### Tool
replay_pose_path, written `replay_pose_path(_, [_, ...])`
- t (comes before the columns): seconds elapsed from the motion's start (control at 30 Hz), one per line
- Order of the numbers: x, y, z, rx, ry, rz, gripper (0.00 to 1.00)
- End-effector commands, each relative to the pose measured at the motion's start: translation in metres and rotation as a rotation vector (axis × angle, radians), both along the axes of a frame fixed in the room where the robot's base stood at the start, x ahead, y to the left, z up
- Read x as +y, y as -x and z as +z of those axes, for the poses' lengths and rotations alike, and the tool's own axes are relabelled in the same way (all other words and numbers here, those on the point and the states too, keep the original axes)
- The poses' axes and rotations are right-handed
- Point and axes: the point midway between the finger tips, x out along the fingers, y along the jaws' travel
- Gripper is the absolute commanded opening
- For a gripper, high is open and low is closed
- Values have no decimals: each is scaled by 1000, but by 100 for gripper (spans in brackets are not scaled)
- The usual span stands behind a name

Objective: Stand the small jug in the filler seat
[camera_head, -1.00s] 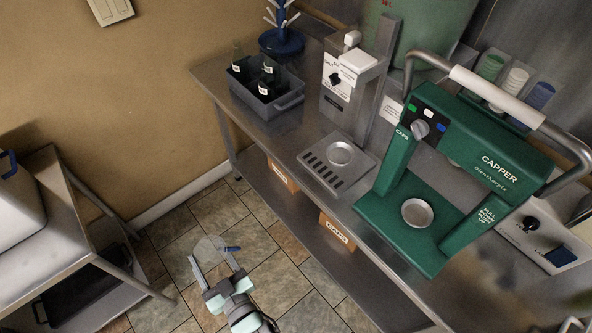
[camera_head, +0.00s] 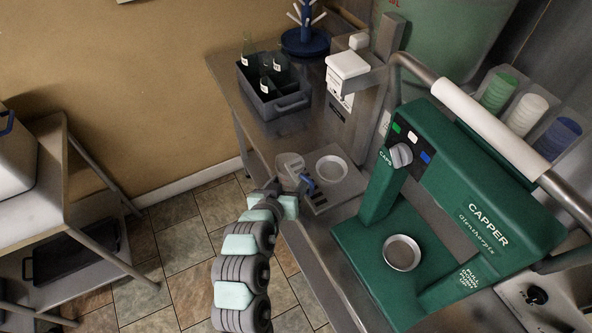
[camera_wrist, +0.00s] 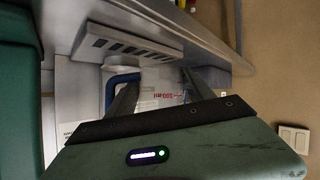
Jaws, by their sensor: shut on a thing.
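The small jug (camera_head: 289,163) is clear, with a blue handle. My gripper (camera_head: 294,180) is shut on it and holds it at the front left of the filler's slotted tray. The jug also shows between the fingers in the wrist view (camera_wrist: 158,84), with red markings; its blue handle (camera_wrist: 122,78) is to the left there. The filler seat (camera_head: 331,168) is a round, shallow, empty metal dish on that tray, just right of the jug in the head view. I cannot tell how high the jug is above the tray.
The filler body (camera_head: 347,88) stands behind the seat. The green capper (camera_head: 440,185) with its own round seat (camera_head: 402,252) is to the right. A grey crate of dark bottles (camera_head: 272,98) and a blue rack (camera_head: 305,42) are at the back left.

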Motion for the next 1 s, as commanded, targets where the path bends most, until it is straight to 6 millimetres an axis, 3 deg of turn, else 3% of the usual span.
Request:
replay_pose_path(0.27, [-1,1,7,39,8,-37,0])
replay_pose_path(1.0, [-74,-45,0,38,10,-38,0])
